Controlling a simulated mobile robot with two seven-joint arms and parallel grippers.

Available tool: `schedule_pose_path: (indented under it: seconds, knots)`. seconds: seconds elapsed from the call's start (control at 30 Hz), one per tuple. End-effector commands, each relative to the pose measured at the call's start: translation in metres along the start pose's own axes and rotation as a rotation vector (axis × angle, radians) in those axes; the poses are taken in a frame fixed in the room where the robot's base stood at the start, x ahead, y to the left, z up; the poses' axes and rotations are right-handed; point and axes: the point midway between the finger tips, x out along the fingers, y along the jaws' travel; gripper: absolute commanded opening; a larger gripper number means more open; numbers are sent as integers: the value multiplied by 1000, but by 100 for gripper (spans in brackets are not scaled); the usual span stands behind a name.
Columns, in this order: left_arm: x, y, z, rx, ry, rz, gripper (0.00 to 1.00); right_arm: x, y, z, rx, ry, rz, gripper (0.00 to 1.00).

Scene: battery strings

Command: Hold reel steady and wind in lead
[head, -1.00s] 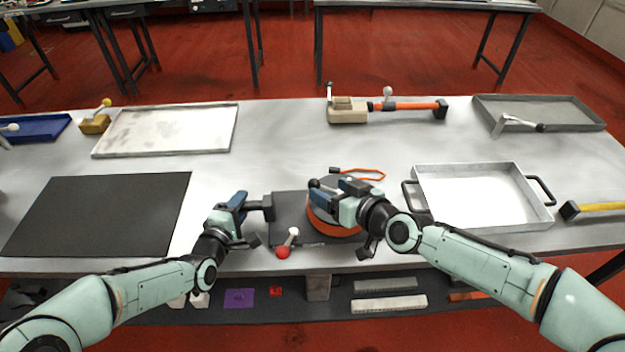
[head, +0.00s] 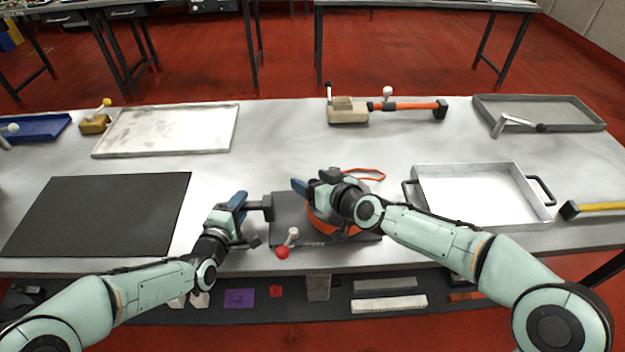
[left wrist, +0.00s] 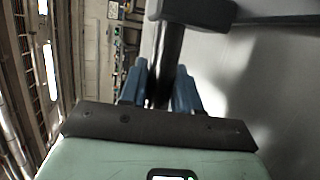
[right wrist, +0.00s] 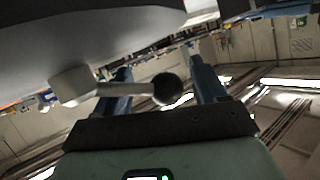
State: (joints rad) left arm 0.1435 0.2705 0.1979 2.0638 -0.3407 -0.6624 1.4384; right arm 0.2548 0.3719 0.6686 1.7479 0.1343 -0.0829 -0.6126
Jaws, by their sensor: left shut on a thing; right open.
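The orange reel (head: 322,222) sits on a dark base plate (head: 289,210), largely hidden under my right gripper. The orange lead (head: 368,172) lies in a loop on the table behind it. My left gripper (head: 243,204) is shut on the dark handle (head: 266,207) at the plate's left edge; the handle's bar also shows between the fingers in the left wrist view (left wrist: 167,55). My right gripper (head: 312,185) is open above the reel. In the right wrist view a black ball knob (right wrist: 167,88) on a pale crank rod lies between its spread fingers; contact is unclear.
A red-knobbed lever (head: 283,251) stands at the plate's front edge. A white tray with black handles (head: 480,222) is to the right, a black mat (head: 95,215) to the left. A clamp-like block (head: 347,113) and an orange-handled tool (head: 415,106) lie behind.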

Motion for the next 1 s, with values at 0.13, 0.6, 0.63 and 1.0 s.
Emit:
schedule_pose_path:
  seconds: [0.13, 0.6, 0.63, 1.0]
  knots:
    - [-1, -11, -3, -3, 5, -27, 0, 4, 0, 0, 0, 0, 0, 71]
    - [-1, -11, -3, -4, 5, -27, 0, 3, 0, 1, 2, -1, 0, 0]
    - [-1, -11, -3, -4, 5, -27, 0, 3, 0, 1, 2, -1, 0, 0]
    - [-1, -11, -4, -7, 7, -28, 0, 3, -1, 0, 6, -1, -3, 0]
